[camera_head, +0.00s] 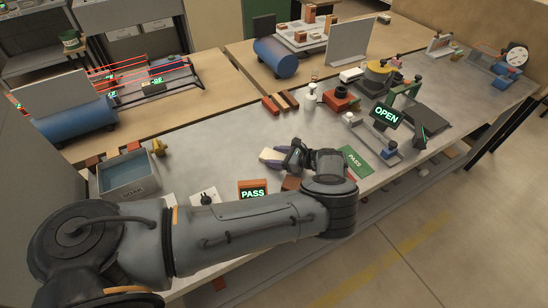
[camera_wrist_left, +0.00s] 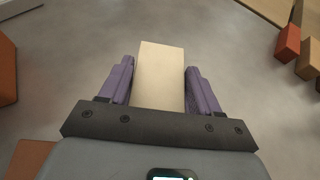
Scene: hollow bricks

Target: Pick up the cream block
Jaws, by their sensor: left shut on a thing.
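The cream block (camera_wrist_left: 160,75) lies lengthwise between the purple fingers of my left gripper (camera_wrist_left: 158,88) in the left wrist view. The gripper is shut on it, and the block's far end reaches past the fingertips. In the head view my left gripper (camera_head: 279,157) is over the middle of the grey bench, and only a small pale part of the block (camera_head: 270,154) shows beside the fingers. I cannot tell whether the block touches the bench top. My right gripper is not in view.
A grey SOAK bin (camera_head: 130,178) stands at the left of the bench. A PASS display (camera_head: 253,191) is near the front edge, and a green PASS mat (camera_head: 356,160) lies to the right. A white bottle (camera_head: 310,98) and several brown-red bricks (camera_head: 281,101) stand behind the gripper.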

